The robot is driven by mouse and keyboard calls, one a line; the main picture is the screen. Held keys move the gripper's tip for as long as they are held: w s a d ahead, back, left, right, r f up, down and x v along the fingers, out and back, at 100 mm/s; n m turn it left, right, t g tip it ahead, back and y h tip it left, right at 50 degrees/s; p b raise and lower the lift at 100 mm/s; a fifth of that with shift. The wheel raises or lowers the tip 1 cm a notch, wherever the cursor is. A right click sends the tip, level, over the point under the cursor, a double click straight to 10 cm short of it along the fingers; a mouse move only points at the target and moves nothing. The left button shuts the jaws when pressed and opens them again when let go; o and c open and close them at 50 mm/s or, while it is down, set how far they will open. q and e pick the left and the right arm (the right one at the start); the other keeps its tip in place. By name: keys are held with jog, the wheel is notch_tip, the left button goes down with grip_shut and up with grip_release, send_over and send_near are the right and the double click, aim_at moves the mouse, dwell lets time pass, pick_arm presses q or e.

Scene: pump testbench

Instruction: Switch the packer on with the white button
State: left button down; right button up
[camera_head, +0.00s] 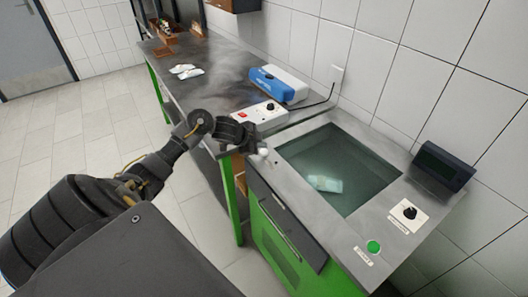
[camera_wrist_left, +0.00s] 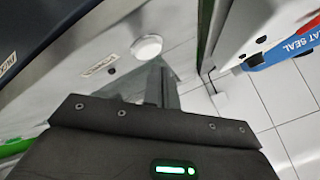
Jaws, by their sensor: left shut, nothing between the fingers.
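The white button (camera_wrist_left: 146,47) is a round white disc on the grey metal bench top, with a small label (camera_wrist_left: 100,65) beside it in the left wrist view. In the head view the white button (camera_head: 264,151) shows small at the near left corner of the bench with the sunken tank. My left gripper (camera_head: 257,143) is shut and empty, right by the button. In the left wrist view the fingers of my left gripper (camera_wrist_left: 160,82) point toward the button's side; I cannot tell whether they touch it. My right gripper is not in view.
A glass-covered tank (camera_head: 345,165) holds a pale packet (camera_head: 325,184). A green button (camera_head: 373,247), a black knob (camera_head: 410,212) and a dark display (camera_head: 442,167) are at the right. A blue-white sealer (camera_head: 278,85) and a control box (camera_head: 258,115) stand behind my gripper.

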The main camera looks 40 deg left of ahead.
aim_at(261, 152)
pick_arm(q)
jog(key=shift+f, duration=0.1)
dwell(0.5)
jog(key=shift+f, duration=0.4)
jog(key=shift+f+b, duration=0.4)
dwell(0.5)
jog(key=shift+r+p, duration=0.9)
jog(key=shift+p, duration=0.15)
notch_tip(261, 152, up, 6)
jog(key=p, duration=0.6)
jog(key=shift+p, duration=0.3)
